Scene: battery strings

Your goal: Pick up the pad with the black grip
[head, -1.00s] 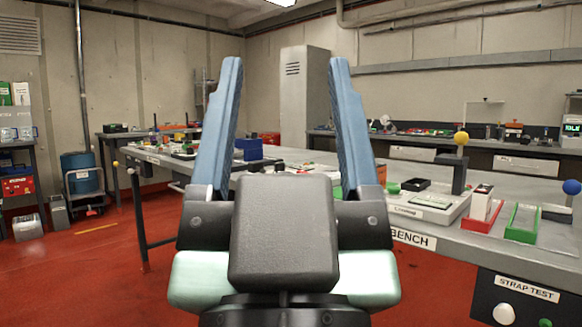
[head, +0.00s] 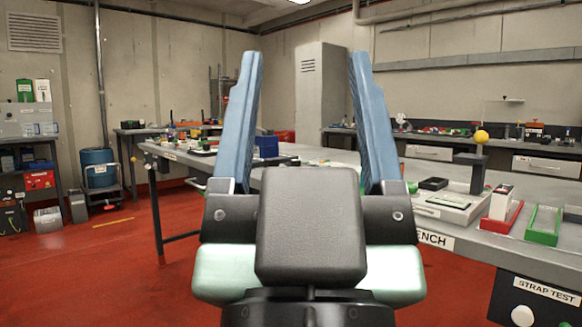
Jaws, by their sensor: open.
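My gripper (head: 306,62) is open and empty. Its two blue fingers point up and away in the middle of the head view, well apart from each other. I cannot make out for sure a pad with a black grip. My gripper and wrist hide part of the bench, and nothing touches the fingers.
On the bench's right stand a yellow ball on a dark stand (head: 481,137), a red tray (head: 502,218) and a green tray (head: 544,226). A blue bin (head: 267,147) stands farther along. A blue drum (head: 97,167) stands at the left. The red floor (head: 110,270) is clear at front left.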

